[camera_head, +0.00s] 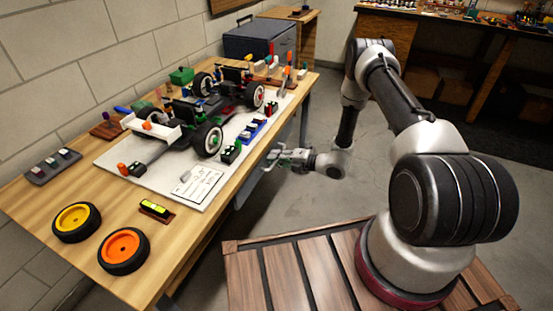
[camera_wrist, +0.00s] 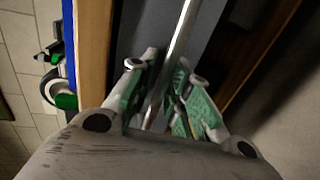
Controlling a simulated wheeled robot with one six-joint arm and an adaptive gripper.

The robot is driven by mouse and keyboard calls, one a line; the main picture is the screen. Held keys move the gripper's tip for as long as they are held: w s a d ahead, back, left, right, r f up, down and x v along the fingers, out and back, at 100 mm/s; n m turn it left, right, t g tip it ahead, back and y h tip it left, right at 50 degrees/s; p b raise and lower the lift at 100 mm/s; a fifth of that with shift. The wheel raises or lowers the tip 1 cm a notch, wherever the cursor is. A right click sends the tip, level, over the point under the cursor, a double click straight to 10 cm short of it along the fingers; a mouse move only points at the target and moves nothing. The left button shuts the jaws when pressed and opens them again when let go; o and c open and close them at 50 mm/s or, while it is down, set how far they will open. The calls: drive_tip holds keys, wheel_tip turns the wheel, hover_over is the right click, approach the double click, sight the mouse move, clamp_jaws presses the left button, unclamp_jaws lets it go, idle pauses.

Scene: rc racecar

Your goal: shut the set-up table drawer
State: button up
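The set-up table (camera_head: 187,235) has a wooden top, and a dark grey drawer front (camera_head: 243,192) shows under its near edge. In the wrist view the wooden table edge (camera_wrist: 95,50) runs along the left, with the grey drawer front (camera_wrist: 215,45) beside it. A long silver bar handle (camera_wrist: 181,28) runs along that front. My gripper (camera_head: 270,157) is at the table's side, below the top. In the wrist view its green-padded fingers (camera_wrist: 167,75) stand apart on either side of the bar. I cannot tell whether they touch it, or how far out the drawer is.
An RC car chassis (camera_head: 205,105) and several small parts stand on a white board (camera_head: 120,160) on the table. Yellow and orange wheels (camera_head: 123,250) lie at the near end. The floor (camera_head: 300,190) beside the table is clear. A workbench (camera_head: 460,30) stands behind.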

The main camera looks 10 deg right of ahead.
drive_tip(key=v, duration=1.2)
